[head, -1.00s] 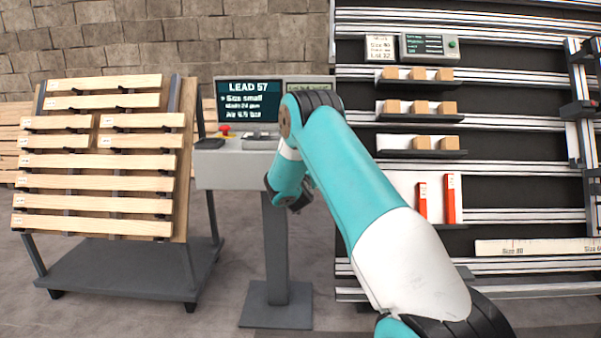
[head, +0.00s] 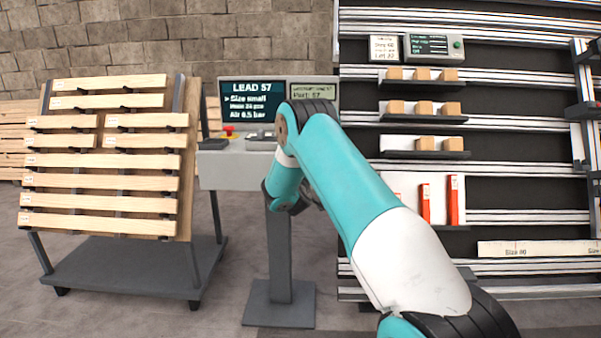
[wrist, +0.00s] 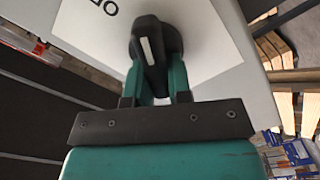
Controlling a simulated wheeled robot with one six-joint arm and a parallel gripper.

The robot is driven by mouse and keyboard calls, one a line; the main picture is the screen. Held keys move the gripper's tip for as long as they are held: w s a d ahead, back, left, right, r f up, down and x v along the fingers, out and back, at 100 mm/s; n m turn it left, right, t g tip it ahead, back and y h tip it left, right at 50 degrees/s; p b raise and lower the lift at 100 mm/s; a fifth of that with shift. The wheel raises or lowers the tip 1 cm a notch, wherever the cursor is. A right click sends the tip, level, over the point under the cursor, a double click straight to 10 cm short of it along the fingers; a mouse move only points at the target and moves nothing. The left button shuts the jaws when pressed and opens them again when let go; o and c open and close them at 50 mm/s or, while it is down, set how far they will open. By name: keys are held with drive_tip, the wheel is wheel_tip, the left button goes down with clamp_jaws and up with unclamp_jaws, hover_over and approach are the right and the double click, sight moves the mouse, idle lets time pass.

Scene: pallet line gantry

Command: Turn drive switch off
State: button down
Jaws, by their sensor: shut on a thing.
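The drive switch (wrist: 149,38) is a black knob with a white pointer stripe, on a white plate (wrist: 208,40) in the wrist view. Black lettering on the plate is cut off at the top edge, so I cannot read it fully. My gripper (wrist: 157,75) has its teal fingers shut on the knob, one on each side. In the head view my arm covers the switch and the gripper tips. The grey control pedestal (head: 232,170) stands behind and left of my arm.
A screen (head: 250,101), a small display (head: 313,91) and a red button (head: 229,130) sit on the pedestal. A rack of wooden boards (head: 100,162) stands left. A rail wall with shelves (head: 424,118) of small boxes fills the right. Floor shows between rack and pedestal.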

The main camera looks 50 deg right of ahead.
drive_tip(key=n, duration=0.1)
drive_tip(key=n+p, duration=0.1)
drive_tip(key=n, duration=0.1)
drive_tip(key=shift+w+a+f+n, duration=0.1)
drive_tip(key=shift+f+n, duration=0.15)
drive_tip(key=shift+n, duration=0.05)
drive_tip(key=shift+f+n+p, duration=0.2)
drive_tip(key=shift+n+p, duration=0.2)
drive_tip(key=shift+n, duration=0.4)
drive_tip(key=shift+f+n+p, duration=0.15)
drive_tip(key=shift+n+p, duration=0.2)
drive_tip(key=shift+n, duration=0.45)
drive_tip(key=c, duration=1)
unclamp_jaws()
drive_tip(key=shift+c, duration=0.2)
drive_tip(key=shift+a, duration=0.1)
drive_tip(key=b+v, duration=1.1)
drive_tip(key=v, duration=0.6)
drive_tip(key=shift+s, duration=0.25)
